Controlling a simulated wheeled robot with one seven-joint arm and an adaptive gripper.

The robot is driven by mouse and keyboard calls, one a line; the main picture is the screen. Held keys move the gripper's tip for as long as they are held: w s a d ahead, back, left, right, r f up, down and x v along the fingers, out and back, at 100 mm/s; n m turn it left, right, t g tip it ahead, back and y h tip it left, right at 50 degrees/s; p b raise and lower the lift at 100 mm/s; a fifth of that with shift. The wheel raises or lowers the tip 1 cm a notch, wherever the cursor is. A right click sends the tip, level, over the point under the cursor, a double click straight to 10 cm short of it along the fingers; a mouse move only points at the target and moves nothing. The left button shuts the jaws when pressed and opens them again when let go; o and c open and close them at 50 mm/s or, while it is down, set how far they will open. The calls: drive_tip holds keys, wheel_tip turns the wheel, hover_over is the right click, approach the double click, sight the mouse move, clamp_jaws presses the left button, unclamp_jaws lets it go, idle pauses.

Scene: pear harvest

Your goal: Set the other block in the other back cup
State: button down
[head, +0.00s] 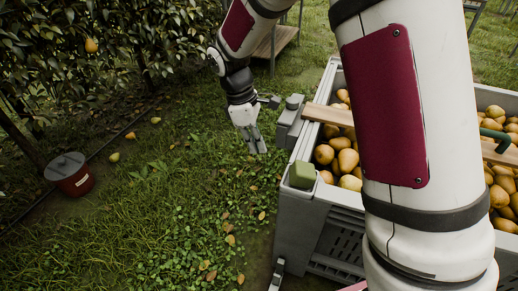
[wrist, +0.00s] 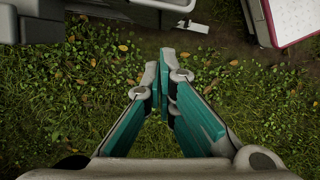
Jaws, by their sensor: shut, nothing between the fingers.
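My gripper (head: 258,151) hangs over the grass just left of the crate in the head view. In the wrist view its teal-padded fingers (wrist: 163,75) are closed together with nothing between them. A green block (head: 302,175) sits at the near left corner of the grey crate (head: 302,222), apart from my gripper. Grey block-like pieces (head: 294,102) stand at the crate's left side, close to my gripper. I cannot tell whether any of these is a cup. No loose block shows in the wrist view.
The crate holds many pears (head: 338,150), with a wooden plank (head: 328,115) across it. My arm hides much of the crate. A red bucket with a grey lid (head: 69,174) stands at the left on the grass. A pear tree (head: 75,45) fills the upper left.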

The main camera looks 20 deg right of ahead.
sight(302, 174)
drive_tip(key=s+d+f+b, duration=0.2)
drive_tip(key=d+f+b, duration=0.2)
drive_tip(key=f, duration=0.3)
drive_tip(key=shift+s+d+f+b, duration=0.25)
drive_tip(key=shift+s+d+b, duration=0.05)
drive_tip(key=shift+d, duration=0.45)
